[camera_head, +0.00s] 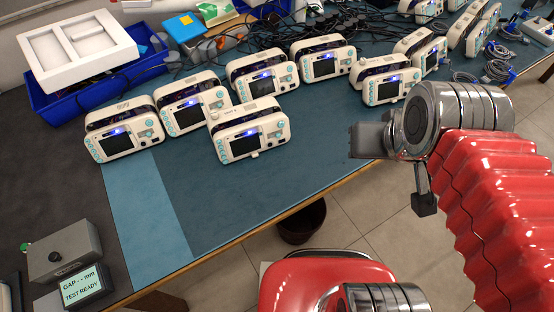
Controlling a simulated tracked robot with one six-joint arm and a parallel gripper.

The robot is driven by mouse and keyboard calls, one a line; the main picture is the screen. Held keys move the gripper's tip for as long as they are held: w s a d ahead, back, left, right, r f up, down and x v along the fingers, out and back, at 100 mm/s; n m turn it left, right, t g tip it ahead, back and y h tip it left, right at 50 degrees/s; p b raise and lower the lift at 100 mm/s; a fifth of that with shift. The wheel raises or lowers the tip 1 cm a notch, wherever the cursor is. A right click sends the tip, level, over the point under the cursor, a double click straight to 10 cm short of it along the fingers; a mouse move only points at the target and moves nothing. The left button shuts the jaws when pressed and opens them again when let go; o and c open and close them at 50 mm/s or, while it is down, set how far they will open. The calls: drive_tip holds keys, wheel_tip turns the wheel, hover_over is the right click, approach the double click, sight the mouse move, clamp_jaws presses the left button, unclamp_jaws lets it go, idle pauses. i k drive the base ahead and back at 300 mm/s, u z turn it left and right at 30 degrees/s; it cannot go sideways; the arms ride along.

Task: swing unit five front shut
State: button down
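Several cream-coloured monitor units stand on the blue bench mat, each with a dark screen, a blue light and teal buttons on its front. One stands at the left end (122,132), with another (191,103) beside it. One (249,132) stands forward of the row. Others stand behind it (263,75), at mid-row (323,60) and farther right (386,81). Dark bands show between fronts and rear bodies. No unit number is readable, so I cannot tell which is unit five or how far its front is open. My gripper (368,140) is right of the forward unit, apart from all units; its fingers are unclear.
The blue mat (225,195) is clear in front of the units. A grey box with a black knob (65,250) and a display reading "GAP -- mm TEST READY" (83,287) sit at lower left. A blue bin (75,105) holds white foam (75,50). Cables lie behind and right.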

sight(254, 136)
drive_tip(key=z, duration=0.35)
drive_tip(key=k, duration=1.55)
drive_tip(key=u, duration=1.2)
drive_tip(key=i, duration=1)
drive_tip(key=u, duration=0.05)
